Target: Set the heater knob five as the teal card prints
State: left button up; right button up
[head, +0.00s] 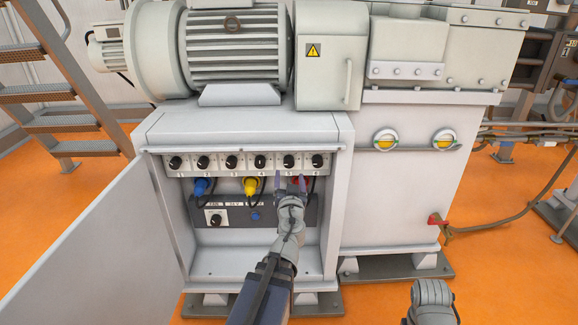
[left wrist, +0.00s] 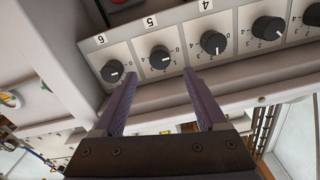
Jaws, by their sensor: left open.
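Heater knob five (head: 290,161) is a black round knob, second from the right in the row on the light panel. In the left wrist view, knob five (left wrist: 160,57) sits under a printed 5, with scale digits around it; I cannot read its pointer surely. My left gripper (head: 290,183) is open and empty just below knob five. In the left wrist view its purple fingers (left wrist: 160,79) are spread apart, with knob five in line with the gap beyond their tips. The teal card is not seen in either view. My right gripper is not in view.
Knob four (left wrist: 214,42) and knob six (left wrist: 112,70) flank knob five closely. Below the row are a blue plug (head: 201,187), a yellow plug (head: 250,187) and a fan knob (head: 215,219). The cabinet door (head: 105,250) stands open at the left.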

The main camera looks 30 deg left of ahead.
aim_at(289, 165)
pick_arm(q)
jog(key=x, duration=0.7)
jog(key=shift+w+a, duration=0.15)
jog(key=shift+w, duration=0.15)
jog(key=shift+s, duration=0.1)
grip_shut()
